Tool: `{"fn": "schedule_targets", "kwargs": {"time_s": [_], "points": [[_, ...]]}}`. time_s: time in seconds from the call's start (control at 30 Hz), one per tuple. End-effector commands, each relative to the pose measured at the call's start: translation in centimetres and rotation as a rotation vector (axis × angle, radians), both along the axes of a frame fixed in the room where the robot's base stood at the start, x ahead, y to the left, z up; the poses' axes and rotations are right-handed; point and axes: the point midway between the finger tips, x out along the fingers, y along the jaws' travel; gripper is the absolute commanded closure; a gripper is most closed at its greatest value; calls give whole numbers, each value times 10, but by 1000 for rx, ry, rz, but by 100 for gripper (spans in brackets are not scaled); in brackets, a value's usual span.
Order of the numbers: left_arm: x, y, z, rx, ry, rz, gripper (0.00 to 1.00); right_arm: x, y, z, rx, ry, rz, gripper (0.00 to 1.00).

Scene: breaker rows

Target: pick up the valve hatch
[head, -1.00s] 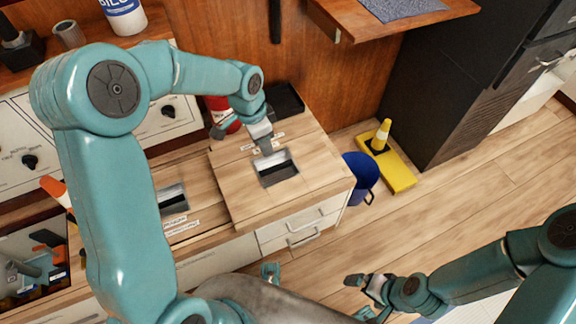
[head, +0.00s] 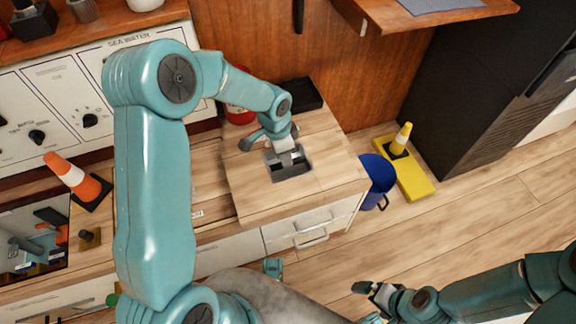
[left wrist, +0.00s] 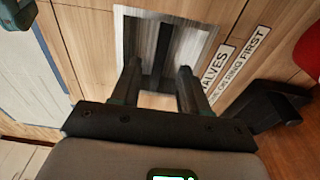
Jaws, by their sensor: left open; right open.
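The valve hatch (head: 245,198) is a pale wooden panel on top of the low cabinet, with a metal-rimmed recessed pull (head: 304,169) in it. In the left wrist view the recess (left wrist: 208,42) has a brushed metal rim and a dark bar inside, beside a label reading "VALVES". My left gripper (head: 288,160) is open and points down at the recess. Its two fingers (left wrist: 159,72) stand on either side of the bar; whether they touch it I cannot tell. My right gripper (head: 372,291) is open and empty, well away at the lower right.
A red object (head: 239,114) and black tray (head: 295,95) lie behind the hatch. A blue bucket (head: 375,176) and a yellow block (head: 413,178) with a small cone stand right of the cabinet. An orange cone (head: 76,179) is at left.

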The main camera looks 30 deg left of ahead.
Motion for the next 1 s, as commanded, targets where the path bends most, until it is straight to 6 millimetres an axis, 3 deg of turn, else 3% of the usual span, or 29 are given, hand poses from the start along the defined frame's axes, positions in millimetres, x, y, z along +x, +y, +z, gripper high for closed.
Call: {"fn": "schedule_targets", "kwargs": {"time_s": [0.23,0.47,0.5,0.63,1.0], "points": [[8,-8,-42,-1,2,-1,55,0,0,-21,0,0,0,0],[9,-8,-44,0,0,-1,55,0,0,-20,0,0,0,0],[9,-8,-44,0,0,-1,59,0,0,-20,0,0,0,0],[9,-8,-44,-1,1,-1,100,0,0,-20,0,0,0,0],[8,-8,-44,0,1,-1,100,0,0,-20,0,0,0,0]]}}
